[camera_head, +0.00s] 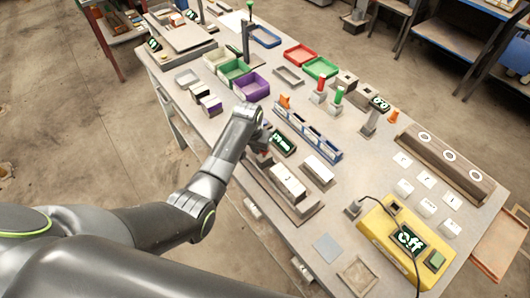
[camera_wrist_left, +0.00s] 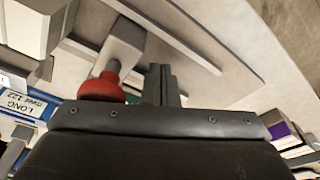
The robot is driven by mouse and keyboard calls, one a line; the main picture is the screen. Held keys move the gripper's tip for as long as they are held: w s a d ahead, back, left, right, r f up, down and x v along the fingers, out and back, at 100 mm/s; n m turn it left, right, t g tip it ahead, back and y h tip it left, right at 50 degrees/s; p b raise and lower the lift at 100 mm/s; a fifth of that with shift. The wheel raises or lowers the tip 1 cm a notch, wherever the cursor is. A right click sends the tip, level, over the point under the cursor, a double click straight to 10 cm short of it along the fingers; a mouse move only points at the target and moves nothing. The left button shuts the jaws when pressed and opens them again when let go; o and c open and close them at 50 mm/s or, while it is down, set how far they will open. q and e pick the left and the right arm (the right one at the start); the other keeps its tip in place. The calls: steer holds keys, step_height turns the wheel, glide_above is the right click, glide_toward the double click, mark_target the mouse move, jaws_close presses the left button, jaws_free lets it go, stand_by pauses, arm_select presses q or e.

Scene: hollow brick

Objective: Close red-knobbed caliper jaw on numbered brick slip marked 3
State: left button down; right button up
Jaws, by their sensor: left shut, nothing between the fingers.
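The caliper is a long grey-beige frame (camera_head: 300,212) on the near side of the bench. A pale brick slip (camera_head: 287,180) with a small dark mark lies in it; the mark is too small to read. The caliper's jaw block (camera_wrist_left: 124,42) and its red knob (camera_wrist_left: 103,88) show in the wrist view; in the head view my gripper mostly hides them. My left gripper (camera_head: 265,141) is shut and empty at the knob end. In the wrist view its fingertips (camera_wrist_left: 163,80) are just right of the knob; contact cannot be told. My right gripper is out of view.
A green-lit display (camera_head: 284,143) stands close to my left gripper. A blue divided rack (camera_head: 308,132) is behind it, and another pale slip (camera_head: 318,169) lies beside the caliper. A yellow box reading "off" (camera_head: 393,247) is at the right front. Purple (camera_head: 251,86) and green bins stand behind.

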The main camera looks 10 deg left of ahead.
mark_target(265, 158)
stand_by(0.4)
arm_select(q)
steer(key=shift+s+d+p, duration=0.8)
steer(key=shift+d+p, duration=0.1)
steer(key=shift+d, duration=0.15)
steer(key=shift+s+d+p, duration=0.8)
steer(key=shift+d+p, duration=0.1)
steer(key=shift+d, duration=0.1)
steer(key=shift+s+d+p, duration=0.4)
steer(key=shift+d, duration=0.1)
steer(key=shift+f, duration=0.1)
steer(key=shift+a, duration=0.1)
